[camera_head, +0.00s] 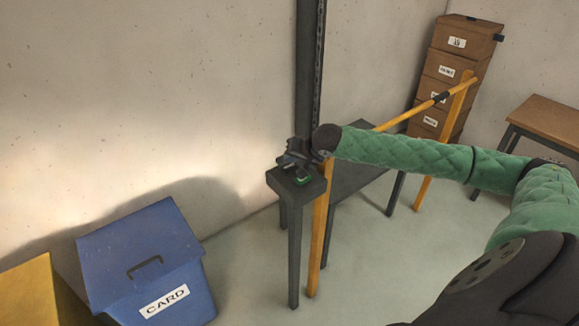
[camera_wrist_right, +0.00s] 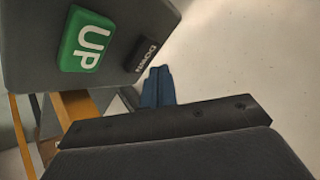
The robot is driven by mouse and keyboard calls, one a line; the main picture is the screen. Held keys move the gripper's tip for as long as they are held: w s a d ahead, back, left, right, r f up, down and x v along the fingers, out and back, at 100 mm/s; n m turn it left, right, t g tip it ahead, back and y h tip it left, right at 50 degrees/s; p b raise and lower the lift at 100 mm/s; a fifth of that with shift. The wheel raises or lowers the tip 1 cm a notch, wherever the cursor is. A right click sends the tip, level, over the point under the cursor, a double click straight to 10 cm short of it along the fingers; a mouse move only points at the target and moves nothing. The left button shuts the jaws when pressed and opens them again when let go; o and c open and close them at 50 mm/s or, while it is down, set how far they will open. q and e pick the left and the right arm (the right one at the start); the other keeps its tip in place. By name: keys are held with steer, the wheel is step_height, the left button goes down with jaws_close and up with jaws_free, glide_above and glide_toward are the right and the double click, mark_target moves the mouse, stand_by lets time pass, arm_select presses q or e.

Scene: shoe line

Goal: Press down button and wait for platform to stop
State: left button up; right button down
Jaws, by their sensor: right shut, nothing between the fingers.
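A grey control post (camera_head: 294,235) stands by the wall. Its top carries a green UP button (camera_head: 303,181), which also shows in the right wrist view (camera_wrist_right: 87,40). Beside it there is a small black button (camera_wrist_right: 141,55) with white lettering that is hard to read. My right gripper (camera_head: 297,158) is dark, shut and empty, just over the post's top at its back side. I cannot tell whether it touches the black button. A grey platform (camera_head: 357,174) is partly visible behind the post. My left gripper is not in view.
A yellow-orange frame (camera_head: 424,190) with a rail stands right of the post. A blue CARD bin (camera_head: 140,245) is at left, beside a yellow box (camera_head: 28,295). Stacked cardboard boxes (camera_head: 455,70) and a wooden table (camera_head: 545,120) are at back right. The front floor is clear.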

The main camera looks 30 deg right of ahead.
steer(key=shift+f, duration=0.1)
stand_by(0.7)
steer(key=shift+f, duration=0.25)
